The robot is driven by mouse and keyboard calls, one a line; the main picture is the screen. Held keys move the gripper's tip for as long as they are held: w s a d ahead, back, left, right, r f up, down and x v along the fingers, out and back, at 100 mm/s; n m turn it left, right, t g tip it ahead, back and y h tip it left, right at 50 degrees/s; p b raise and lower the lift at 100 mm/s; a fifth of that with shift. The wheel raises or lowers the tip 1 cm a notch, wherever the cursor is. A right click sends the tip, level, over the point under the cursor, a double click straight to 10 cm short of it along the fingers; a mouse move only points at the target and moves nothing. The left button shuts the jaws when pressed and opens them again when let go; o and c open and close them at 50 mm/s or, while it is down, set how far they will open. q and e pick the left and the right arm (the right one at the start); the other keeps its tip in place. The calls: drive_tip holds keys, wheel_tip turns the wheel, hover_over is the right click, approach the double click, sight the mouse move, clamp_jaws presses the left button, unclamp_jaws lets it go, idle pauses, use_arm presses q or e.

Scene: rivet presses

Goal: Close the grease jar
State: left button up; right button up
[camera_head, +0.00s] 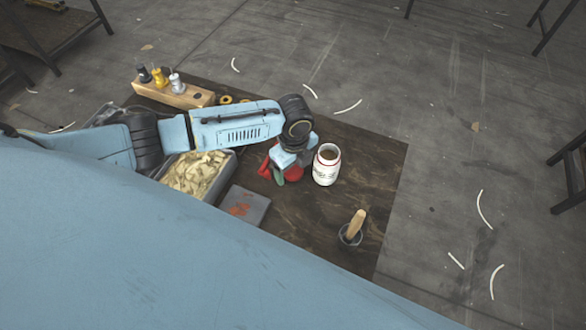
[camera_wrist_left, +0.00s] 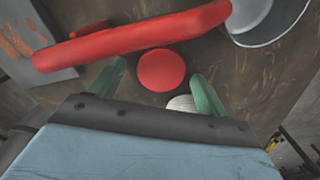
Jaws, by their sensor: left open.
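The grease jar (camera_head: 326,170) is white with red markings and stands upright on the dark table. Its mouth is open and brown inside. My left gripper (camera_head: 284,174) is just left of the jar, with its green fingers apart. In the left wrist view, a round red piece (camera_wrist_left: 162,70) lies between the open fingers (camera_wrist_left: 155,85), and a long red bar (camera_wrist_left: 135,38) crosses beyond them. Red parts also show under the gripper in the head view, partly hidden. I cannot tell which red piece is the lid. My right gripper is out of view.
A wooden-handled tool (camera_head: 356,224) stands in a small dark cup, front right. A tray (camera_head: 232,163) of pale scraps and a grey plate (camera_head: 243,207) with orange marks lie left. A wooden block (camera_head: 172,93) with several pegs is at the back. The table's right side (camera_head: 378,165) is clear.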

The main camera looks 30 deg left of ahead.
use_arm(q)
drive_tip(key=c, duration=1.1)
drive_tip(key=shift+o, duration=0.2)
drive_tip(key=shift+r, duration=0.1)
wheel_tip(320, 180, up, 10)
drive_tip(key=p, duration=0.1)
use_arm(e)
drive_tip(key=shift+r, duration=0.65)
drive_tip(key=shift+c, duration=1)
use_arm(q)
wheel_tip(320, 180, up, 12)
drive_tip(key=n+b, duration=0.4)
drive_tip(key=n, duration=1.8)
hover_over(295, 169)
drive_tip(key=shift+s+a, duration=0.1)
drive_tip(key=shift+s, duration=0.05)
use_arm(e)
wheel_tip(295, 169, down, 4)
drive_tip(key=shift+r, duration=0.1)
